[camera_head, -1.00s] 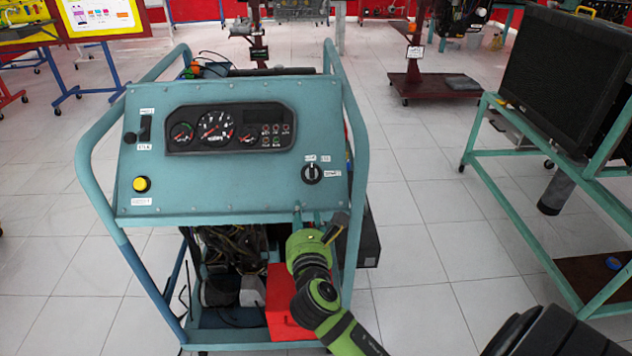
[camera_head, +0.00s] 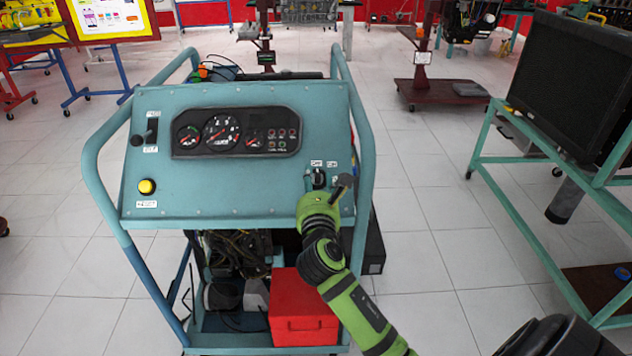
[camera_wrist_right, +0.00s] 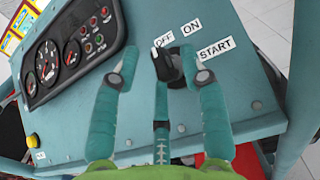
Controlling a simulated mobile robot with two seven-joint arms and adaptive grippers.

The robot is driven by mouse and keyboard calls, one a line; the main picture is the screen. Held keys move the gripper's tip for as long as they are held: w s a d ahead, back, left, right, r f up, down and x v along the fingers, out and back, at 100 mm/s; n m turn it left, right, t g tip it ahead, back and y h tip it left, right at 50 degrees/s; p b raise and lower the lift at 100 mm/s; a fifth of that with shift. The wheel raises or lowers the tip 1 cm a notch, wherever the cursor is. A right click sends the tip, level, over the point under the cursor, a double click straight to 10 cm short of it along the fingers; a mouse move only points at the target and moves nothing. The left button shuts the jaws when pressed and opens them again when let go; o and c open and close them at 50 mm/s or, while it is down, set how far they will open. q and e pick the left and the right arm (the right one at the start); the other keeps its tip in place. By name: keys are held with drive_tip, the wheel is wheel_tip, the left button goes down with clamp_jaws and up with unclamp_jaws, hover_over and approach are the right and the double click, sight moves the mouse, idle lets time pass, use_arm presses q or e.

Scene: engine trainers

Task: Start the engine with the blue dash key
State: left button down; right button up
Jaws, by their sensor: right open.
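The engine stand's blue-green dash panel (camera_head: 240,185) faces me in the head view. Its key switch (camera_head: 318,178) is a black knob at the panel's right, partly covered by my right arm. In the right wrist view the black key (camera_wrist_right: 167,65) has a white mark pointing towards the OFF label (camera_wrist_right: 163,39); the ON label (camera_wrist_right: 191,26) and START label (camera_wrist_right: 216,48) are beside it. My right gripper (camera_wrist_right: 163,80) is open, with one finger on each side of the key. Gaps show between fingers and key; contact cannot be told. My left gripper is out of view.
The panel carries a gauge cluster (camera_head: 236,132), a yellow button (camera_head: 146,187) and a lever switch (camera_head: 150,132). Tube rails (camera_head: 362,130) frame the stand. A red box (camera_head: 302,305) sits low in it. A monitor cart (camera_head: 535,195) stands right, with bare floor between.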

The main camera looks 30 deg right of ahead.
clamp_jaws()
